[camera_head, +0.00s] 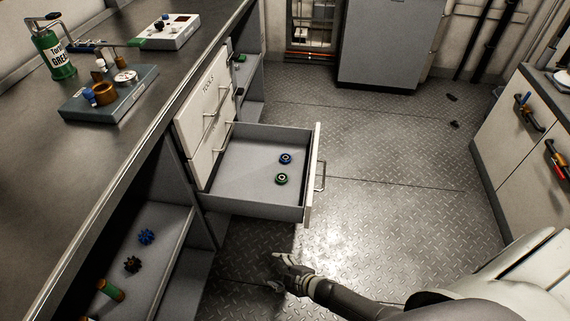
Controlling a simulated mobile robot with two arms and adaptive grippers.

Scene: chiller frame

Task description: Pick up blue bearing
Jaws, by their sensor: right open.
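A blue bearing (286,158), a small ring with a dark centre, lies flat in the open drawer (228,191). A green bearing (281,179) lies just in front of it in the same drawer. My right gripper (279,270) is outside the drawer, below its front right corner in the picture, over the floor. It is open and empty, apart from both bearings. My left gripper does not show.
The drawer's front panel and handle (320,172) stick out over the floor. The workbench (150,130) runs along the left, with a lower shelf (165,236) holding a blue gear and other parts. The metal floor (400,190) to the right is mostly clear.

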